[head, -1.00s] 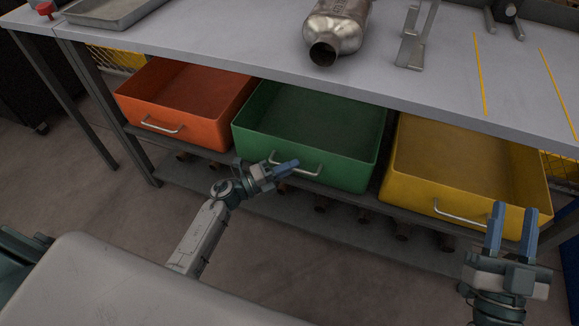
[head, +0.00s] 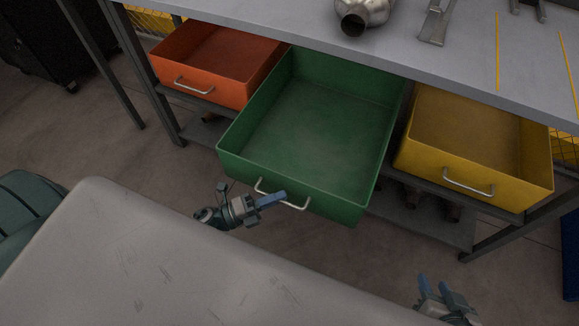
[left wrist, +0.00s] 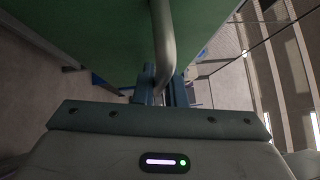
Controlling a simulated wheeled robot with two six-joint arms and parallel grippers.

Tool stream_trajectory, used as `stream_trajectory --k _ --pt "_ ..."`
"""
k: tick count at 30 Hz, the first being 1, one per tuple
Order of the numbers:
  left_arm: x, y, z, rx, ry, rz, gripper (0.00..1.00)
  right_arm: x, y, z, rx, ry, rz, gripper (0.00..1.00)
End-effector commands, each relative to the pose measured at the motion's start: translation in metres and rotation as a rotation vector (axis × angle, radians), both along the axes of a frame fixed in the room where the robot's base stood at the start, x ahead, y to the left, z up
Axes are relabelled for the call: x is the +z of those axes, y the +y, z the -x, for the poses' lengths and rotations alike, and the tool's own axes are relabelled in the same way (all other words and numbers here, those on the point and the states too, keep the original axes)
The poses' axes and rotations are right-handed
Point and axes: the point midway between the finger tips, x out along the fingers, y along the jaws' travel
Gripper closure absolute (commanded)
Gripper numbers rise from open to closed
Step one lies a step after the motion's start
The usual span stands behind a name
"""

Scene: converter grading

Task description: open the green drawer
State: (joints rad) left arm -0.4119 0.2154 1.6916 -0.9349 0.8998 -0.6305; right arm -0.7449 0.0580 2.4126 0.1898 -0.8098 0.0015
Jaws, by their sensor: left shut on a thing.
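The green drawer (head: 312,140) stands pulled well out from under the bench in the head view, further than the drawers beside it. It is empty inside. Its silver bar handle (head: 295,205) is on the front face. My left gripper (head: 272,199) is at the middle of the handle, shut on it. The left wrist view shows the handle (left wrist: 163,45) running down between the blue fingers, with the green front (left wrist: 90,40) close by. My right gripper (head: 441,287) is at the lower right, away from the drawers, with its blue fingers apart.
The orange drawer (head: 176,70) is to the left and the yellow drawer (head: 480,183) to the right, both partly out. A metal converter (head: 365,14) lies on the grey bench (head: 270,20).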

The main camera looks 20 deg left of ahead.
Motion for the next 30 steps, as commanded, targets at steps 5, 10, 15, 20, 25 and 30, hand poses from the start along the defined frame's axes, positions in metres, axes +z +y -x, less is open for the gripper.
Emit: stream_trajectory --k 5,10,15,20,25,30 --pt "0.0 0.002 0.052 -0.001 0.006 0.0 1.0 0.005 -0.002 0.0 0.012 0.036 0.025 0.64" --pt "0.0 0.003 0.085 0.0 0.003 0.0 1.0 0.006 -0.004 0.001 0.016 0.061 0.039 0.64" --pt "0.0 0.004 0.103 -0.001 0.001 -0.001 1.0 0.006 -0.005 0.001 0.019 0.075 0.047 0.64" --pt "0.0 0.004 0.109 0.0 0.0 0.0 1.0 0.006 -0.005 0.002 0.02 0.08 0.05 0.64" --pt "0.0 0.004 0.11 0.0 -0.001 -0.001 1.0 0.006 -0.005 0.002 0.02 0.081 0.05 0.64" --pt "0.0 0.004 0.11 0.0 -0.001 -0.001 1.0 0.006 -0.005 0.002 0.02 0.081 0.05 0.64"
